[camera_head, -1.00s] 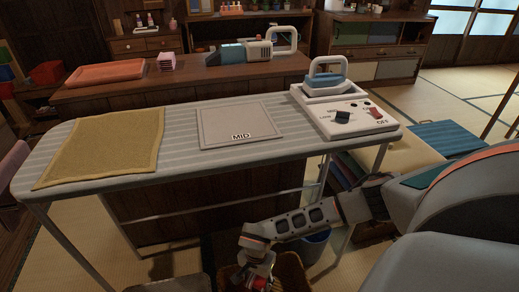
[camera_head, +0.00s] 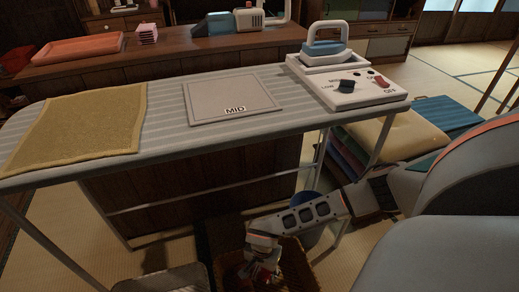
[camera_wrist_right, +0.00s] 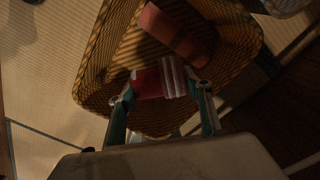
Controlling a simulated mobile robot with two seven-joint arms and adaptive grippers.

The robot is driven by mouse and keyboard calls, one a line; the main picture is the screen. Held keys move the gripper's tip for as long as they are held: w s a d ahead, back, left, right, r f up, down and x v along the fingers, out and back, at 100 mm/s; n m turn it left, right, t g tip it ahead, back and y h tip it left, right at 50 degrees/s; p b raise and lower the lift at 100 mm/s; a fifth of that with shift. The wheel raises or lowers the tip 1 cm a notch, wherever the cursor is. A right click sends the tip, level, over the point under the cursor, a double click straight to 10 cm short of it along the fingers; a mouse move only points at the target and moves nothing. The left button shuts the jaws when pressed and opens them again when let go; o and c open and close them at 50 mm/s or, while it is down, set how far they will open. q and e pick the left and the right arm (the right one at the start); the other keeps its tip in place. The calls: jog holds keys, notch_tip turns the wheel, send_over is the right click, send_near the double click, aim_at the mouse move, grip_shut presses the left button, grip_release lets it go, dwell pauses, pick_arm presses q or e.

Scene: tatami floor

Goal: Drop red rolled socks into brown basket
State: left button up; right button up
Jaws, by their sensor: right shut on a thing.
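The red rolled socks (camera_wrist_right: 150,84), with pale stripes at one end, are between the two fingers of my right gripper (camera_wrist_right: 160,98) in the right wrist view. The gripper is shut on them. Behind them in that view is the brown woven basket (camera_wrist_right: 92,85), so the socks are over its opening; their height above its bottom is hard to tell. In the head view my right gripper (camera_head: 262,272) points down at the basket (camera_head: 298,262), low in the picture, and the socks are small and dark there. My left gripper is not in view.
A reddish-brown rolled item (camera_wrist_right: 178,32) lies in the basket. The ironing board (camera_head: 165,130) stands behind the arm, bearing a yellow cloth (camera_head: 80,125) and an iron (camera_head: 326,45).

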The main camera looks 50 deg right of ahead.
aim_at(262, 269)
jog(key=o, duration=0.9)
jog(key=shift+o, duration=0.2)
notch_tip(262, 269, up, 12)
dwell(0.5)
